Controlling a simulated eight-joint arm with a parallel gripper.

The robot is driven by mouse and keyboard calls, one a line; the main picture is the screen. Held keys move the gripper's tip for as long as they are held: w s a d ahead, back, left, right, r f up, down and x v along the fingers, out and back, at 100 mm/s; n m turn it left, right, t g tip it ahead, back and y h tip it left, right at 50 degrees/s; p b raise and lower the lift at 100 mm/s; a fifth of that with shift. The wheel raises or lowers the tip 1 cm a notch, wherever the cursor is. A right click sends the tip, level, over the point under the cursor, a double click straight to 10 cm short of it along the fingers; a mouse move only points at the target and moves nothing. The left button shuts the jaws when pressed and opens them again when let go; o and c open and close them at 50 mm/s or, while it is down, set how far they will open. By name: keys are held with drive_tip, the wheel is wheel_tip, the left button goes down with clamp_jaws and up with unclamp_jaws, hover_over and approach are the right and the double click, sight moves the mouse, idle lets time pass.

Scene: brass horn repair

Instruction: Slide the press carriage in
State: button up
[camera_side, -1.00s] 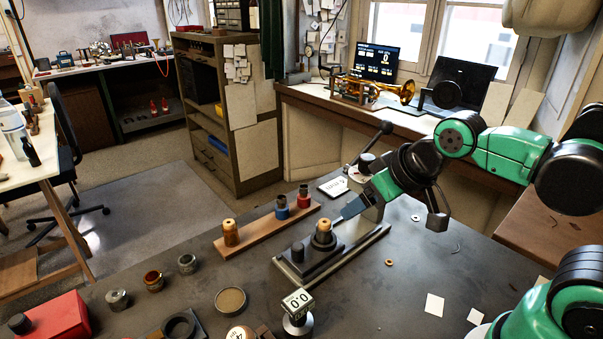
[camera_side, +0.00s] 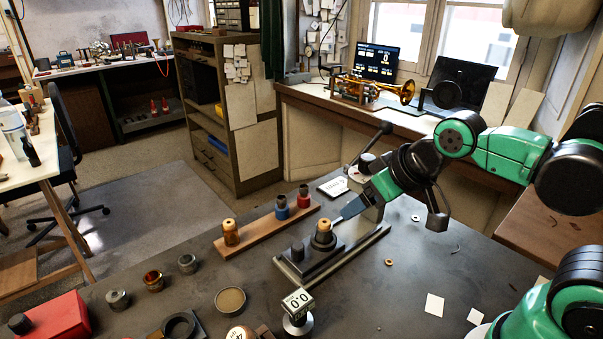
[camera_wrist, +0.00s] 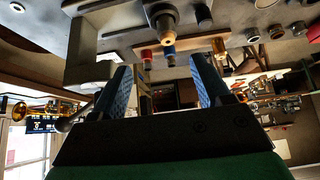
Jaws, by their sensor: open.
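The press carriage (camera_side: 297,264) is a dark plate on a metal rail (camera_side: 368,242) on the dark bench. The carriage sits at the rail's front left part. My gripper (camera_side: 337,219) is open, its blue fingers just right of and above the brass piece. The wrist view shows my gripper (camera_wrist: 160,62) with its fingers apart and the brass piece (camera_wrist: 163,42) beyond the gap. I cannot tell whether a finger touches it. My wrist partly hides the press frame behind.
A wooden strip (camera_side: 252,238) with brass, blue and red pieces lies left of the carriage. Several rings and cups, a red box (camera_side: 52,322) and a gauge (camera_side: 298,305) stand in front. The bench right of the rail is mostly clear, with a small washer (camera_side: 389,262) and paper slips.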

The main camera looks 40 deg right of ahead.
drive_tip(key=shift+c, duration=0.2)
drive_tip(key=shift+c, duration=0.5)
drive_tip(key=n+g, duration=0.7)
drive_tip(key=n, duration=0.2)
hover_over(298, 246)
drive_tip(key=f, duration=0.4)
drive_tip(key=shift+d+f, duration=0.1)
drive_tip(key=shift+d, duration=0.1)
drive_tip(key=shift+a+f, duration=0.2)
drive_tip(key=shift+f, duration=2.9)
